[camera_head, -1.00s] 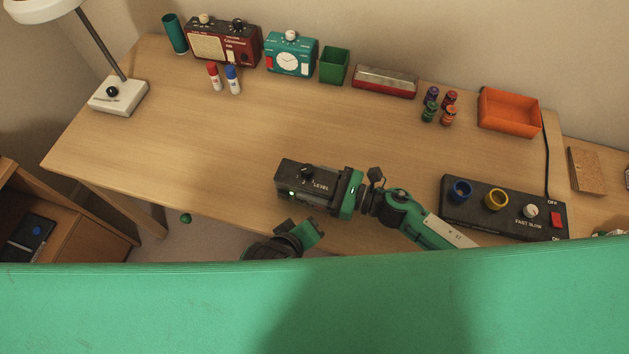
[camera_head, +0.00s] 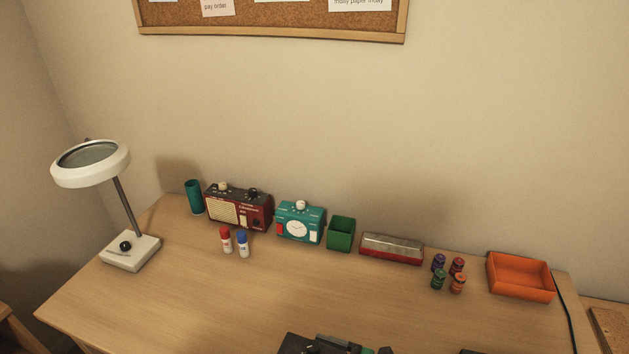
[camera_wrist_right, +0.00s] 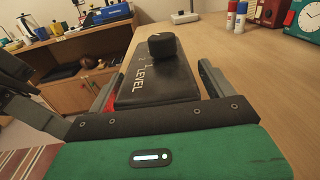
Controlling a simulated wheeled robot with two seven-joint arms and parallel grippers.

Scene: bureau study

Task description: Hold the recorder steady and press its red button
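The recorder (camera_wrist_right: 155,80) is a dark box with a black knob (camera_wrist_right: 163,45) and the word LEVEL on top. In the right wrist view it sits between the two fingers of my right gripper (camera_wrist_right: 158,90), which appears shut on it. A small red patch (camera_wrist_right: 110,100) shows at the recorder's left side, partly hidden by a finger; I cannot tell if it is the button. In the head view only the recorder's top edge (camera_head: 298,345) shows at the bottom. A dark and grey part at the left of the wrist view seems to be my left gripper (camera_wrist_right: 28,100); its fingers are unclear.
Along the back of the desk (camera_head: 200,290) stand a lamp (camera_head: 130,252), a red radio (camera_head: 238,208), a teal clock (camera_head: 300,222), a green box (camera_head: 341,234), a red-grey case (camera_head: 391,248) and an orange tray (camera_head: 520,277). The desk's middle is clear.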

